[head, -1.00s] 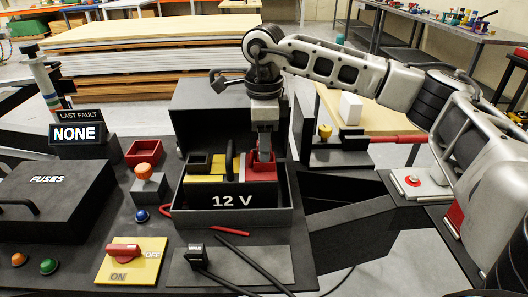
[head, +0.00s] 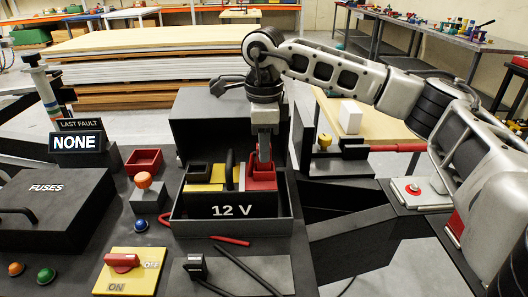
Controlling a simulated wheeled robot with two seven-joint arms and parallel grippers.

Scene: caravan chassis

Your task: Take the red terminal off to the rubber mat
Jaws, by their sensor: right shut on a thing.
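My right gripper (head: 264,153) points down into the open battery box marked 12 V (head: 278,205). It is shut on the red terminal (head: 262,178), at the right side of the yellow-topped battery (head: 203,187). A flat grey mat (head: 268,268), likely the rubber mat, lies in front of the box. A black terminal (head: 195,266) with a black cable sits at its left. My left gripper is not in view.
The box's raised lid (head: 215,120) stands behind. A red cable (head: 230,241) lies before the box. A red-knobbed switch (head: 122,262), an orange button (head: 144,181), a red tray (head: 144,161) and a fuse box (head: 50,205) are left. The mat's middle holds a black cable.

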